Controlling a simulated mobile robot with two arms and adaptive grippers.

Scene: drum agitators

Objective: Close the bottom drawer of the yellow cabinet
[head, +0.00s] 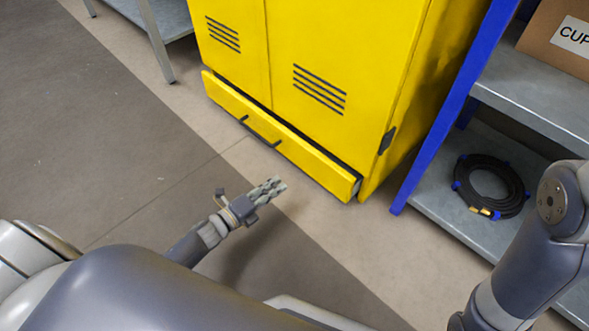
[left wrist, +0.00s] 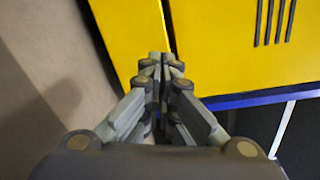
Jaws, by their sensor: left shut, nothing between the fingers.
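The yellow cabinet (head: 330,75) stands at the top middle of the head view. Its bottom drawer (head: 310,158) sticks out a little, with a dark gap along its top edge. A dark bar handle (head: 260,131) is on the drawer front. My left gripper (head: 279,184) is shut and empty, low in front of the drawer and apart from the handle in the head view. In the left wrist view the shut fingers (left wrist: 160,60) point at yellow cabinet surfaces (left wrist: 225,50); I cannot tell the distance there. My right gripper is not in view; only my right arm shows.
A blue-framed shelf (head: 440,120) stands right of the cabinet, holding a coiled black cable (head: 463,187) and a cardboard box (head: 540,40). A grey metal table (head: 158,42) is at the upper left. The floor (head: 90,130) left of the drawer is clear.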

